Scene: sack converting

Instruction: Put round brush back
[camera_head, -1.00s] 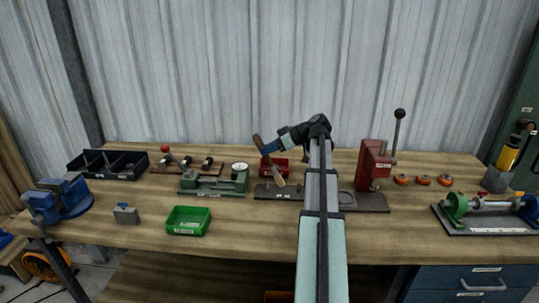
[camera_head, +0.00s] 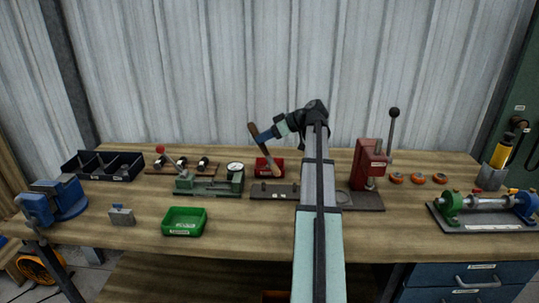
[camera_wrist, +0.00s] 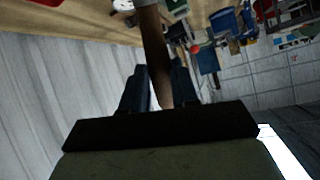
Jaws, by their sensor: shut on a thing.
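My gripper (camera_head: 262,137) is above the back middle of the bench. It is shut on a brown, wooden-looking stick (camera_head: 254,132), which I take to be the round brush. The stick is tilted, its top to the left and its paler lower end down to the right, in front of a red bin (camera_head: 262,172). In the wrist view the brown stick (camera_wrist: 154,40) runs between my two dark blue fingers (camera_wrist: 154,80). I cannot make out the bristles. The lower end seems clear of the bench.
A dark labelled plate (camera_head: 262,192) lies below the stick. A green dial-gauge fixture (camera_head: 205,187) is to its left, a red lever press (camera_head: 368,165) to its right. A green bin (camera_head: 184,228) and a black divided tray (camera_head: 100,177) are further left. Front-middle bench is clear.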

